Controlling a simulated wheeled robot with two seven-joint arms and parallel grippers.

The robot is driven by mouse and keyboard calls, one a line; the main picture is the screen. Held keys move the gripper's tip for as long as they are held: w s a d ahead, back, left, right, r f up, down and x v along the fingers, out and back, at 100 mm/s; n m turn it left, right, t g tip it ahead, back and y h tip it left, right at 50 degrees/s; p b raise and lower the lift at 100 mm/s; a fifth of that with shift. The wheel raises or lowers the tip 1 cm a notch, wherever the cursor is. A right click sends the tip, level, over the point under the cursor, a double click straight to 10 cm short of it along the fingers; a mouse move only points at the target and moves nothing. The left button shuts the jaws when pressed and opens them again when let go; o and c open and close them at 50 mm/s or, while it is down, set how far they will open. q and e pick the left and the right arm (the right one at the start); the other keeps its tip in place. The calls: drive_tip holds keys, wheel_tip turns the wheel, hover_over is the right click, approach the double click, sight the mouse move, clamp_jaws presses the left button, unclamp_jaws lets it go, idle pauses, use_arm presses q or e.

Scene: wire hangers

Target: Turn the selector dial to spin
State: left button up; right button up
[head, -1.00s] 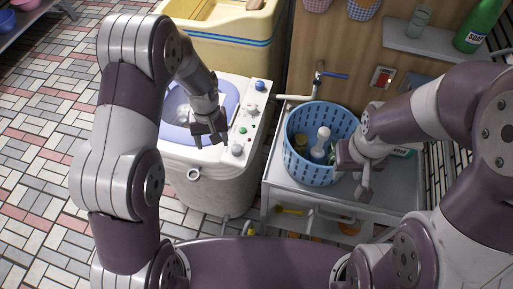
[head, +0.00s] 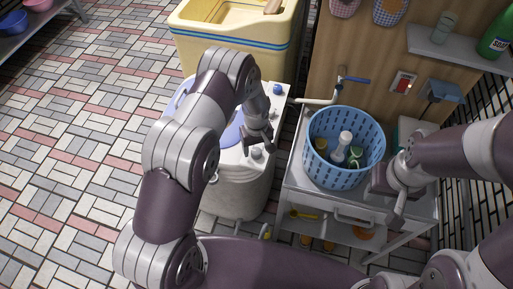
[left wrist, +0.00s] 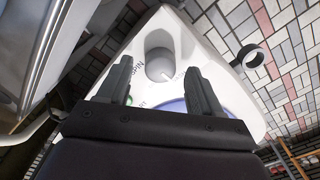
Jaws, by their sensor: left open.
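The washing machine (head: 238,190) is a white tub with a blue lid. Its grey round selector dial (head: 257,153) sits at the near end of the control panel. The dial (left wrist: 160,65) also shows in the left wrist view, with the printed word SPIN beside it on the left. My left gripper (head: 259,140) is open over the near end of the panel, close to the dial. In the left wrist view its two fingers (left wrist: 160,88) stand on either side of the dial, with visible gaps. My right gripper (head: 392,195) is beside the blue basket; its jaw gap is unclear.
A blue basket (head: 318,169) with bottles stands on a grey metal stand (head: 300,181) right of the washer. A tap (head: 340,85) is behind it. A yellow tub (head: 190,48) stands behind the washer. The tiled floor (head: 70,170) at left is clear.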

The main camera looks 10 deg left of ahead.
use_arm(q)
drive_tip(key=shift+f, duration=0.55)
drive_tip(key=shift+c, duration=0.3)
drive_tip(key=c, duration=1)
